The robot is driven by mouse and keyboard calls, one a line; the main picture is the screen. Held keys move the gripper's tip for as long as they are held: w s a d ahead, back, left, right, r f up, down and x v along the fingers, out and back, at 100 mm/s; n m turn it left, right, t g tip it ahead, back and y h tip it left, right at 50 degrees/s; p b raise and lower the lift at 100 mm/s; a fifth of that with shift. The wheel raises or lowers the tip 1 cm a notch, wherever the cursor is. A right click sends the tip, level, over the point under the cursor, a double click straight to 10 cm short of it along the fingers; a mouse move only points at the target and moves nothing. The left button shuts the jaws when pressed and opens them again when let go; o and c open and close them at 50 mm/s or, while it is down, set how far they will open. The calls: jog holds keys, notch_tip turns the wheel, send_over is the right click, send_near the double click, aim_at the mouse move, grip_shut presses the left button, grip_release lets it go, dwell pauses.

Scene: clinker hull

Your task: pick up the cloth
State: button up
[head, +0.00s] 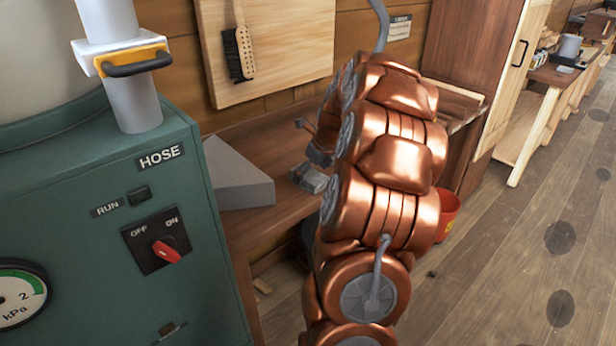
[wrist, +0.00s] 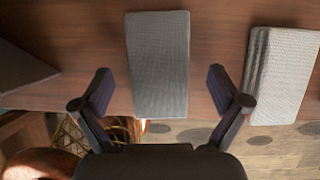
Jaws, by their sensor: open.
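In the wrist view, my gripper (wrist: 159,88) is open and empty, with one finger on each side. A grey, fine-textured rectangular piece (wrist: 158,62) lies flat on the brown bench, between and beyond the fingertips. To its right lies a second grey textured piece (wrist: 287,75) with layered edges on its left side, like a folded cloth. I cannot tell for certain which of the two is the cloth. In the head view, a small grey piece (head: 308,178) shows on the bench beside my copper arm, which hides much of that area.
A grey wedge-shaped block (head: 240,178) stands on the bench (head: 250,232) to the left. A green machine (head: 90,210) with a red switch fills the left side. A red bucket (head: 448,214) stands behind my arm. The wooden floor (head: 520,235) at right is open.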

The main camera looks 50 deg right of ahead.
jog(key=shift+w+f, duration=0.2)
jog(key=shift+f, duration=0.3)
jog(key=shift+c, duration=0.3)
jog(key=c, duration=1.2)
